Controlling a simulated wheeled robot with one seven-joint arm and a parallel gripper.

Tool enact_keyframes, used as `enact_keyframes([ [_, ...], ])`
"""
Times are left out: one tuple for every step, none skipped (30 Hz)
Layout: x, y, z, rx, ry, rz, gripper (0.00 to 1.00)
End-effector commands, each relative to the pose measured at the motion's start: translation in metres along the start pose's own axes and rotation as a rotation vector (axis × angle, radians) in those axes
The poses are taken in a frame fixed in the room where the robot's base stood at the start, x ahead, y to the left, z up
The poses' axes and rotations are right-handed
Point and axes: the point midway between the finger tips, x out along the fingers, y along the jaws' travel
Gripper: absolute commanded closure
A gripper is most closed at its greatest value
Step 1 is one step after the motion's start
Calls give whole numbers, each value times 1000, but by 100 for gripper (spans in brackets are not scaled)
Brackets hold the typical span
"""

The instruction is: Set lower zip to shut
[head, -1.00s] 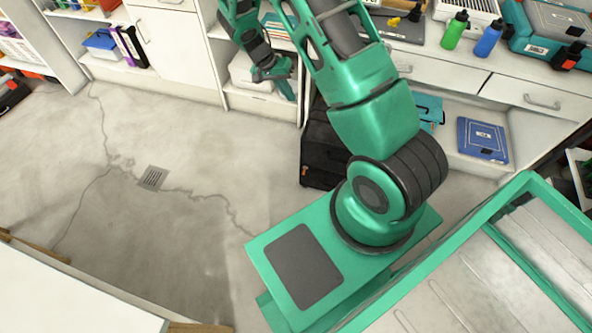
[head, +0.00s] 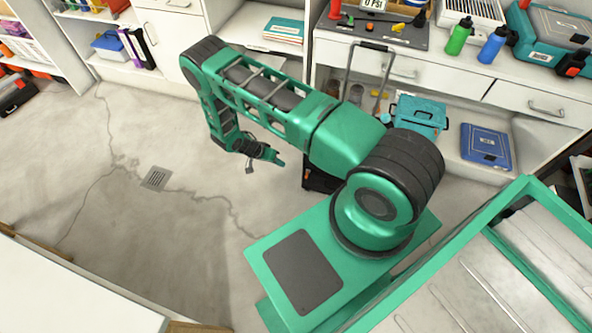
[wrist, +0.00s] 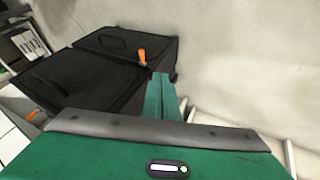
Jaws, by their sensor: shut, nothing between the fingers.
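A black suitcase (head: 318,181) stands on the floor in front of the shelving, mostly hidden behind my arm in the head view. In the wrist view it (wrist: 100,65) shows two front pockets. One orange zip pull (wrist: 142,56) sits at the edge of the pocket nearer the floor, apparently the lower one. Another orange pull (wrist: 32,115) is at the near left. My gripper (head: 279,161) is shut and empty, to the left of the suitcase. In the wrist view its fingers (wrist: 163,95) appear just below the first pull; contact cannot be told. How far the zips are closed is unclear.
The suitcase's raised handle (head: 370,46) reaches up before the drawers. A teal box (head: 420,115) and a blue case (head: 486,147) lie on the low shelf. The floor to the left is clear around a drain grate (head: 155,178). A white surface (head: 60,290) is at front left.

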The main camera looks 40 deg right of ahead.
Motion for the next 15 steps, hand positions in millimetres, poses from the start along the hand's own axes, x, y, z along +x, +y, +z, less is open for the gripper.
enact_keyframes([
  [4,0,0,1,0,1,100],
  [6,1,0,2,0,1,100],
  [11,1,0,2,0,2,100],
  [15,2,-1,2,0,3,100],
  [19,2,-1,2,0,4,100],
  [25,2,-1,3,0,4,100],
  [31,2,-1,3,0,5,100],
  [37,3,-1,2,-1,5,100],
  [44,2,-1,2,-1,4,100],
  [50,2,-1,2,-1,4,100],
  [55,2,0,2,-1,3,100],
  [62,2,-1,2,-1,3,100],
  [68,2,-1,2,0,4,100],
  [74,2,-1,2,0,4,100],
  [82,3,-1,2,-1,4,100],
])
